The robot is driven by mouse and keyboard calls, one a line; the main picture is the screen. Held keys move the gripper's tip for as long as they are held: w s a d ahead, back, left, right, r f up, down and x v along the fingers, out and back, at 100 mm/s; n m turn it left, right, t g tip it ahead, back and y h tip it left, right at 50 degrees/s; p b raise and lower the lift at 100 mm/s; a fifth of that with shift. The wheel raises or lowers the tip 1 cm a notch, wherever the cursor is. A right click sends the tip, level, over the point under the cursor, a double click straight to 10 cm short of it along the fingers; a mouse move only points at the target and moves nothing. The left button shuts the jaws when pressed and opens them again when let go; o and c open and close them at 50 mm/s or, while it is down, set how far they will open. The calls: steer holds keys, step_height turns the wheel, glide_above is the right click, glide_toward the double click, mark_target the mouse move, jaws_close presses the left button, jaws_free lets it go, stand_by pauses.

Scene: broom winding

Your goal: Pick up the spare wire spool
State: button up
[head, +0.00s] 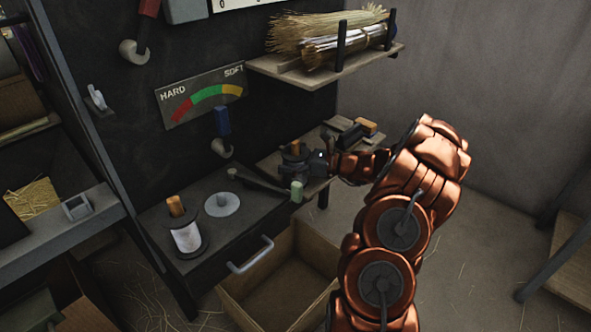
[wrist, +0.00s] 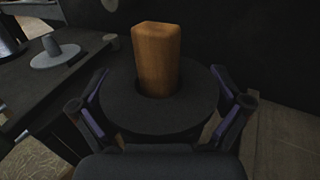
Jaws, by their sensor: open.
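A spool with a wooden peg and a dark round flange (head: 295,157) stands upright on the small side shelf in the head view. In the wrist view its wooden peg (wrist: 157,60) and wide dark flange (wrist: 190,115) fill the middle. My gripper (head: 318,162) is right beside this spool. In the wrist view my gripper (wrist: 163,108) is open, with one finger on each side of the flange; I cannot tell whether they touch it. The flange hides any wire below. A second spool with pale wire and a wooden peg (head: 187,230) stands on the dark bench.
A grey disc with a peg (head: 222,203) sits on the bench. A lever with a greenish knob (head: 297,190) lies near the spool. An open wooden drawer (head: 240,308) is below. Wood blocks (head: 352,132) lie behind my gripper. A shelf with straw bundles (head: 300,76) hangs above.

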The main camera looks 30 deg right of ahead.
steer(key=c, duration=1.8)
steer(key=shift+o, duration=0.2)
